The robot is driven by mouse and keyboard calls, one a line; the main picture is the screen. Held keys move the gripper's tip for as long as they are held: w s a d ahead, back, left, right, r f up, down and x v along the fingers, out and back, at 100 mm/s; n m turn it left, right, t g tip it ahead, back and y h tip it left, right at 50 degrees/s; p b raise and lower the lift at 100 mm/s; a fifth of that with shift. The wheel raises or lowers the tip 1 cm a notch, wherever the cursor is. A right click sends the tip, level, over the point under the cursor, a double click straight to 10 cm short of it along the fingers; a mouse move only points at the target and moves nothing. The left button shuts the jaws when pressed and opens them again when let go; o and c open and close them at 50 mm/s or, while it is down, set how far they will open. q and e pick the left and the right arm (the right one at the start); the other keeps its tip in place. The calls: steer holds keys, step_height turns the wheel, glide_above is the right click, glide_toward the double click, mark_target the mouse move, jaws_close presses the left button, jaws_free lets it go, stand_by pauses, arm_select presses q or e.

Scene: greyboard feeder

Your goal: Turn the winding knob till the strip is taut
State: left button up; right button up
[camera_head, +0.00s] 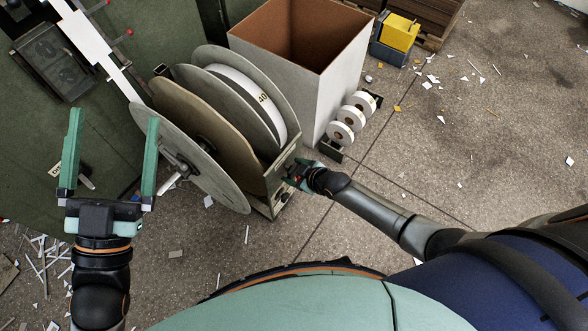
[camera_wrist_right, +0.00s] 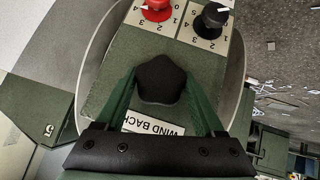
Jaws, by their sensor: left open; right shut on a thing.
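The black winding knob (camera_wrist_right: 160,80) sits on a green panel above a label reading "WIND BACK" in the right wrist view. My right gripper (camera_wrist_right: 160,92) has its green fingers on both sides of it and is shut on it. In the head view my right gripper (camera_head: 298,173) is at the reel stand's right end, and the knob is hidden there. The white strip (camera_head: 92,38) runs from the upper left down to the reel discs (camera_head: 190,150); I cannot tell its tension. My left gripper (camera_head: 114,118) is open and empty, left of the front disc.
A red knob (camera_wrist_right: 157,8) and a black knob (camera_wrist_right: 213,17) with number scales are on the same panel. A large open box (camera_head: 300,40) stands behind the reels, with small white rolls (camera_head: 345,132) beside it.

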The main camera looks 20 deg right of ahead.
steer(key=o, duration=1.4)
steer(key=shift+c, duration=0.2)
steer(key=shift+s+d+r, duration=0.1)
